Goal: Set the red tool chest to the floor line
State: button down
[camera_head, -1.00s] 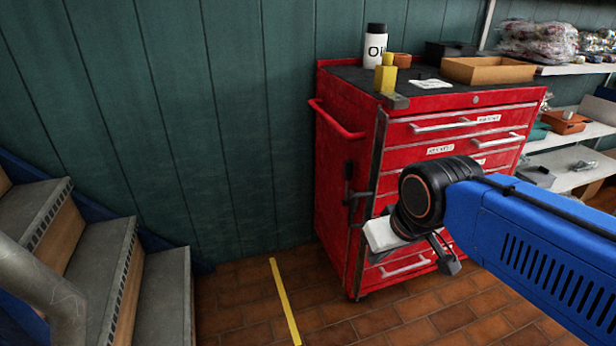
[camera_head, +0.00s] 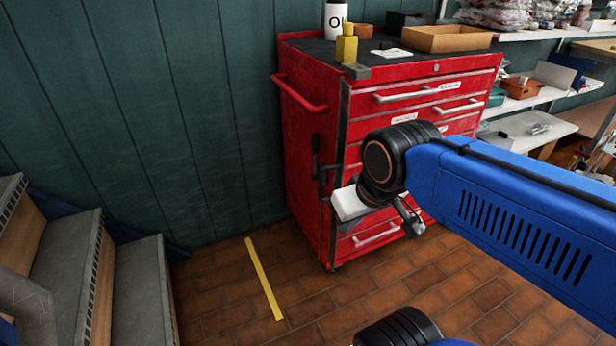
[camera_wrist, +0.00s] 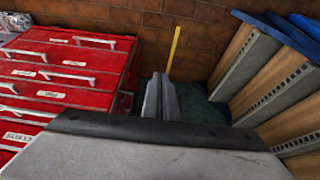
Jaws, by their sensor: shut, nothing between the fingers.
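The red tool chest (camera_head: 305,150) stands upright against the green wall, with labelled drawers, silver handles and a red side bar. Its drawer front (camera_wrist: 60,62) fills the left of the wrist view. The floor line (camera_head: 263,278) is a yellow strip left of the chest, with bare tiles between them; it also shows in the wrist view (camera_wrist: 174,50). My gripper (camera_wrist: 160,97) is shut and empty, beside the chest's front edge in that view. Contact with the chest cannot be told. In the head view my wrist and arm cover part of the lower drawers.
Grey-topped stairs (camera_head: 137,295) stand left of the line. An oil bottle (camera_head: 337,20), a yellow bottle (camera_head: 347,45) and a cardboard tray (camera_head: 447,38) stand on the chest. Loaded shelves (camera_head: 540,125) are at the right. Tiled floor is open before the chest.

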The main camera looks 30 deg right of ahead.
jog(key=c, duration=1.8)
grip_release()
jog(key=shift+w+r, duration=0.15)
jog(key=shift+r, duration=0.05)
jog(key=shift+o, duration=0.9)
jog(key=w+d+r+g, duration=0.1)
jog(key=w+r, duration=0.9)
jog(key=r, duration=0.2)
jog(key=shift+w+r+h, duration=0.3)
jog(key=shift+w, duration=0.1)
notch_tip(320, 180, up, 16)
jog(key=g+h, duration=0.2)
jog(key=g, duration=0.2)
send_over(300, 97)
jog(key=a, duration=0.4)
jog(key=x, duration=1.7)
jog(key=shift+a, duration=0.1)
grip_shut()
